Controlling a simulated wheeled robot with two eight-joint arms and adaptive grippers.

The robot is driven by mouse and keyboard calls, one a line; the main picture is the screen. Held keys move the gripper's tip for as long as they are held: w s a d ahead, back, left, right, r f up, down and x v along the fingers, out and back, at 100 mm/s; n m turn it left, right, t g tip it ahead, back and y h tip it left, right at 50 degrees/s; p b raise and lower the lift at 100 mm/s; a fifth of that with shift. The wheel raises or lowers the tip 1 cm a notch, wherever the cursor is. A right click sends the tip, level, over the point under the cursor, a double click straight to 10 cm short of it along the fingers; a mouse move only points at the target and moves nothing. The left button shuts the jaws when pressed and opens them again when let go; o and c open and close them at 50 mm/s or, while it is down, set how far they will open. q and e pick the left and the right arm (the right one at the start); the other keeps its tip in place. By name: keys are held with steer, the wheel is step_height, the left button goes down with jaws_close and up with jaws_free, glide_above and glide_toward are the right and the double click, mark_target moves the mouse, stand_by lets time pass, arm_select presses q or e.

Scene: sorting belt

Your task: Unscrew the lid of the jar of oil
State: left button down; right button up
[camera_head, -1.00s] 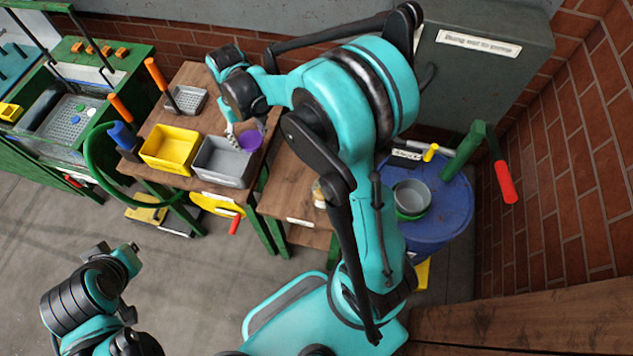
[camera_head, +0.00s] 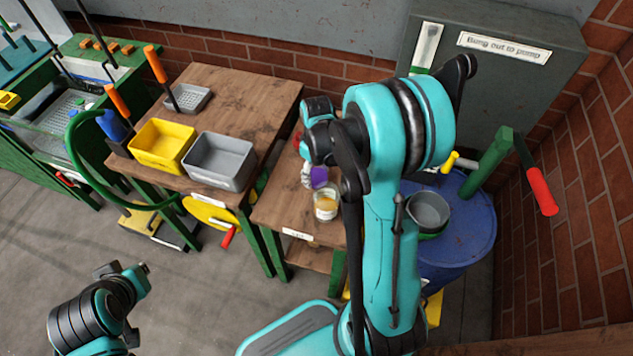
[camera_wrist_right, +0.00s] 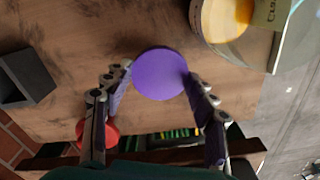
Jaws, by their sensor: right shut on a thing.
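The jar of oil (camera_head: 326,208) is clear glass with amber contents and a pale label. It stands upright near the front of the small wooden table. In the right wrist view the jar (camera_wrist_right: 222,22) is at the top right, and its amber round top shows no lid on it. My right gripper (camera_head: 312,176) is shut on a round purple lid (camera_head: 319,177), just behind the jar and apart from it. The lid (camera_wrist_right: 160,75) shows between the fingertips in the right wrist view. My left gripper is not in view; only part of that arm shows at lower left.
A yellow bin (camera_head: 160,147) and a grey bin (camera_head: 218,161) stand on the wooden table to the left. A blue drum (camera_head: 468,225) with a grey pot (camera_head: 428,212) stands to the right. A red round thing (camera_wrist_right: 108,133) is behind one finger.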

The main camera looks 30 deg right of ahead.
mark_target(316, 177)
step_height(316, 177, down, 4)
steer(key=shift+r+b, duration=0.25)
steer(key=shift+b, duration=0.4)
steer(key=shift+f, duration=0.1)
steer(key=o, duration=0.6)
steer(key=shift+o, duration=0.2)
